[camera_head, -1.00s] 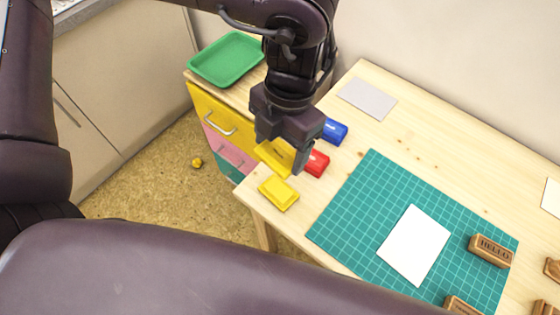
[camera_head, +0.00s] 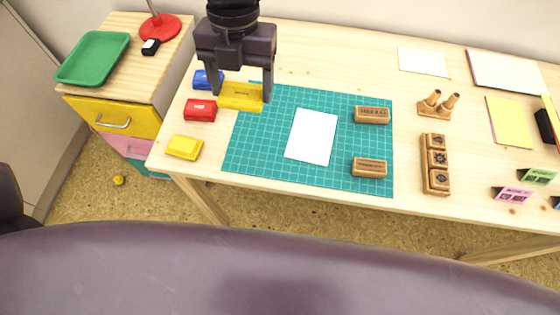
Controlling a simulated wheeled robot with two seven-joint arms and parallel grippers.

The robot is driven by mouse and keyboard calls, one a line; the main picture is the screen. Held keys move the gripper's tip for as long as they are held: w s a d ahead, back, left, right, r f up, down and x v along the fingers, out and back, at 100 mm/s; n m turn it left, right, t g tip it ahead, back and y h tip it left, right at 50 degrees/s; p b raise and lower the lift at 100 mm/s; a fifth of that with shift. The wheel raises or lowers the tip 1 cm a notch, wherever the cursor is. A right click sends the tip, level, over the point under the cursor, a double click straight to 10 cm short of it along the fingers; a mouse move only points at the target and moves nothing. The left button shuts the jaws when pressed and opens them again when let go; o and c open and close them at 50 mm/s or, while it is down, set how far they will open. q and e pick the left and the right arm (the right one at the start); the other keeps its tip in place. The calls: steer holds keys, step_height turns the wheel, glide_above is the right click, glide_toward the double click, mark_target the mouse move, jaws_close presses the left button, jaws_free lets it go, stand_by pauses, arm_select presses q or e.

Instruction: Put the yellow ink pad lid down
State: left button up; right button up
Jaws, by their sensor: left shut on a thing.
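The yellow ink pad lid (camera_head: 241,97) is between the fingers of my left gripper (camera_head: 241,96), which is shut on it. The lid shows above the upper left part of the green cutting mat; I cannot tell how high it is. The yellow ink pad (camera_head: 184,147) sits near the table's left front corner, below and left of the lid. A red ink pad (camera_head: 200,110) and a blue ink pad (camera_head: 207,79) stand in a row behind it, left of my gripper. My right gripper is not in view.
The green mat (camera_head: 258,157) holds white paper (camera_head: 312,136) and two wooden stamps (camera_head: 372,115) (camera_head: 369,168). A stamp rack (camera_head: 435,165) and a stamp holder (camera_head: 437,105) stand to the right. A green tray (camera_head: 93,58) is on the drawer unit at left.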

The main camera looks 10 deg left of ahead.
arm_select(q)
step_height(320, 180, down, 9)
steer(key=b, duration=0.2)
glide_above(252, 152)
step_height(252, 152, down, 7)
steer(key=shift+w+r+b, duration=0.15)
steer(key=shift+r+b, duration=0.05)
steer(key=shift+b, duration=0.1)
step_height(252, 152, down, 4)
steer(key=shift+r+b, duration=0.1)
steer(key=shift+b, duration=0.3)
steer(key=shift+f, duration=0.3)
steer(key=shift+w, duration=0.1)
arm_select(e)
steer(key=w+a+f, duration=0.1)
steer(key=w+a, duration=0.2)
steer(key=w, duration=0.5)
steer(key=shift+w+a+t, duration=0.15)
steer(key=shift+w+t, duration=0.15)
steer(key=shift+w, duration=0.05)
arm_select(q)
steer(key=shift+f, duration=0.1)
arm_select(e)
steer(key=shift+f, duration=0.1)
arm_select(q)
steer(key=shift+f, duration=0.15)
steer(key=o, duration=0.9)
steer(key=shift+o, duration=0.2)
